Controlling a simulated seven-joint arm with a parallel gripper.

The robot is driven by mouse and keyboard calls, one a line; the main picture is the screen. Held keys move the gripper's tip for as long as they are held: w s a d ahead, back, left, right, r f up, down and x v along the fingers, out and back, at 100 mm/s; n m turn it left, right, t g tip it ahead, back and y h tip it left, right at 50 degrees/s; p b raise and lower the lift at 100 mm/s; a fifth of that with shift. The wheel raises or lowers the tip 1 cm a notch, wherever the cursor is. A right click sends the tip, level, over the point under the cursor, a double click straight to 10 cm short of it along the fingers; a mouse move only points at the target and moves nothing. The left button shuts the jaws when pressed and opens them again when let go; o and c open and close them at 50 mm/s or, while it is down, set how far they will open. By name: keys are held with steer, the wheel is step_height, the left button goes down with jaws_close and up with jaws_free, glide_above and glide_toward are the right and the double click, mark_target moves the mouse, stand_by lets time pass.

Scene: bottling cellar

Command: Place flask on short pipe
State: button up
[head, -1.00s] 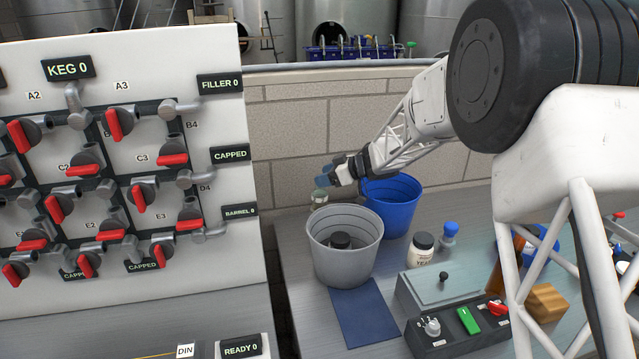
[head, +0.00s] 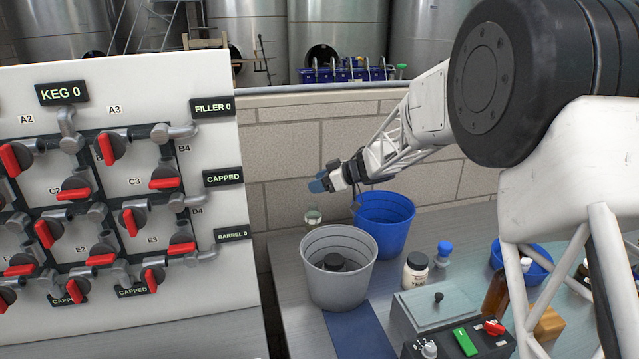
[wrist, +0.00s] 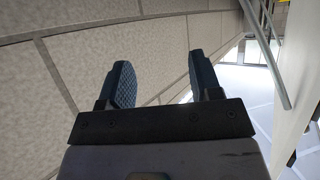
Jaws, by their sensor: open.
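My gripper (head: 319,183) is in front of the brick wall, above and behind the grey bucket. In the wrist view my gripper (wrist: 163,80) has its two blue fingers apart with nothing between them. A small clear glass vessel, which looks like the flask (head: 313,216), is just below the fingertips, with a gap between. It appears upright just past the grey bucket's far rim. What it rests on is hidden behind the bucket, and I cannot make out a short pipe under it. The wrist view does not show the flask.
The grey bucket (head: 321,287), with a dark round object inside, and the blue bucket (head: 388,228) stand on the table. A white jar (head: 415,272) and a control box (head: 455,335) are nearer right. A valve panel (head: 215,120) fills the left. The brick wall (head: 285,150) stands close behind.

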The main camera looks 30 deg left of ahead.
stand_by(0.4)
steer(key=w+d+r+m+t+h, duration=0.1)
steer(key=w+d+r+m+t, duration=0.2)
steer(key=d+r+t, duration=0.5)
steer(key=w+d+r+m+t+h, duration=0.1)
steer(key=w+d+r+m+t, duration=0.25)
steer(key=d, duration=0.95)
steer(key=s+d+r+m+t+h, duration=0.1)
steer(key=s+d+r+m+h, duration=0.15)
steer(key=d, duration=0.45)
steer(key=s+d+r+m+t+h, duration=0.1)
steer(key=s+d+m+h, duration=0.15)
steer(key=d, duration=0.55)
steer(key=s+d+r+m+t+h, duration=0.1)
steer(key=s+d+r+m+h, duration=0.15)
steer(key=d, duration=0.45)
steer(key=s+d+f+m+g+h, duration=0.2)
steer(key=s+d, duration=0.6)
steer(key=s+d+f+m+g+h, duration=0.2)
steer(key=s+d, duration=0.7)
steer(key=s+d+f+m+g, duration=0.1)
steer(key=s+f, duration=0.3)
steer(key=s, duration=0.8)
steer(key=s+d+f+m+g, duration=0.1)
steer(key=s+d+f+g, duration=0.2)
steer(key=s, duration=0.8)
steer(key=shift+s+f+g+y, duration=0.35)
steer(key=shift+f+g+y, duration=0.1)
steer(key=shift+g, duration=0.3)
